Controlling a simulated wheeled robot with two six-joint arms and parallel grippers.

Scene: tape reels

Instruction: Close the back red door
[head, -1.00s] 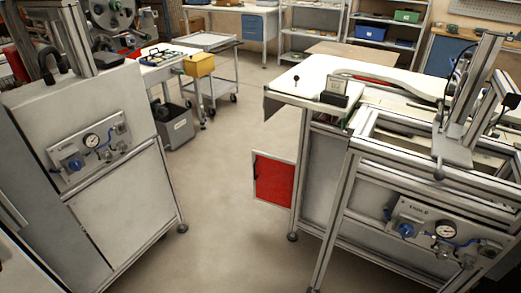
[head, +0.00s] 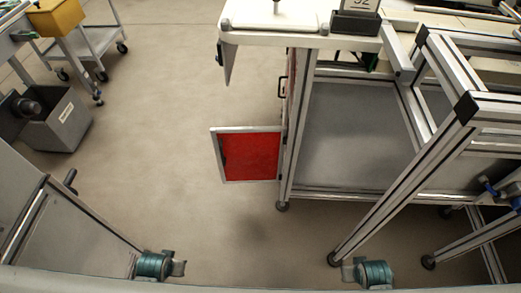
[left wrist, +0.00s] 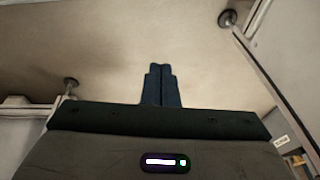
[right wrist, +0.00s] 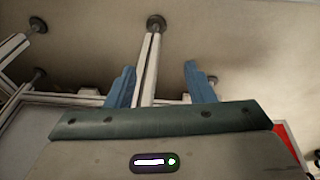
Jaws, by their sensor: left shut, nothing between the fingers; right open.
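The red door (head: 250,157), a red panel in a light metal frame, stands open. It sticks out to the left from the side of the metal-framed workbench (head: 287,165), beside a leg. A red patch of panel (right wrist: 284,133) shows at the right edge of the right wrist view, partly hidden by my gripper body. My left gripper (left wrist: 161,84) is shut and empty, its blue fingers together above bare floor. My right gripper (right wrist: 160,84) is open, its fingers apart, with a metal frame leg behind the gap. Neither gripper's fingers show in the head view; neither touches the door.
A metal cabinet with a black handle (head: 70,180) stands at the left. A grey bin (head: 58,118) and a cart with a yellow box (head: 57,17) are at the upper left. Frame legs (head: 400,190) stand at the right. The floor (head: 170,120) left of the door is clear.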

